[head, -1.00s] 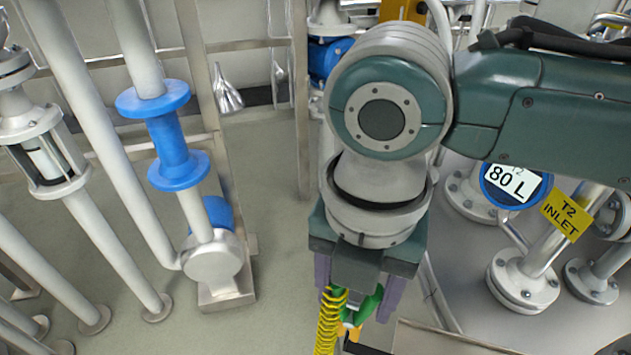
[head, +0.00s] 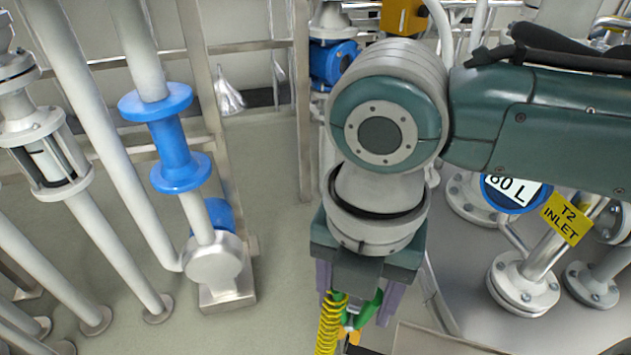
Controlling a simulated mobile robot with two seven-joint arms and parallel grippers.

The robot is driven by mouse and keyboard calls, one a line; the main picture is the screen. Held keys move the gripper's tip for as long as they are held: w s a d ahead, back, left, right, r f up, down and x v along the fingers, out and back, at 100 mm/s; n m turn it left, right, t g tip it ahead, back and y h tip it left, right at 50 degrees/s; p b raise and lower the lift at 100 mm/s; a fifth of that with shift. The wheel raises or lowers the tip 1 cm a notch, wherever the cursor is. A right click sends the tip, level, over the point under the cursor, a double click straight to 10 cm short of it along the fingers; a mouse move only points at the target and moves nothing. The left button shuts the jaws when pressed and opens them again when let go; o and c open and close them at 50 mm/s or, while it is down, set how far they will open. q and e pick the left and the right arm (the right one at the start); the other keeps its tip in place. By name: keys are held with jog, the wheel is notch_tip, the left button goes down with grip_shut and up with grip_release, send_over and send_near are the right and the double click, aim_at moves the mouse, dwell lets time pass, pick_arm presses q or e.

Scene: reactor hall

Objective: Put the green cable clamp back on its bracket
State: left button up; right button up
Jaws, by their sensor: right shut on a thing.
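The green cable clamp (head: 368,311) is between the fingers of my right gripper (head: 354,308), low in the middle of the head view. The gripper points down and is shut on the clamp. A yellow coiled cable (head: 329,325) hangs down at the left side of the clamp, next to the left finger. A small orange part shows just below the clamp; I cannot tell what it belongs to. The clamp is partly hidden by the gripper. I cannot make out the bracket. My left gripper is not in view.
White pipes and a blue flanged pipe piece (head: 178,150) stand at the left. Grey floor (head: 270,215) lies open between.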

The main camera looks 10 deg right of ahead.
aim_at(351, 316)
jog(key=shift+f+b, duration=0.55)
jog(key=shift+f, duration=0.95)
dwell(0.5)
jog(key=shift+p, duration=0.4)
jog(key=shift+f+b, duration=0.4)
jog(key=shift+f, duration=0.15)
dwell(0.8)
jog(key=o, duration=1.1)
jog(key=shift+c, duration=0.2)
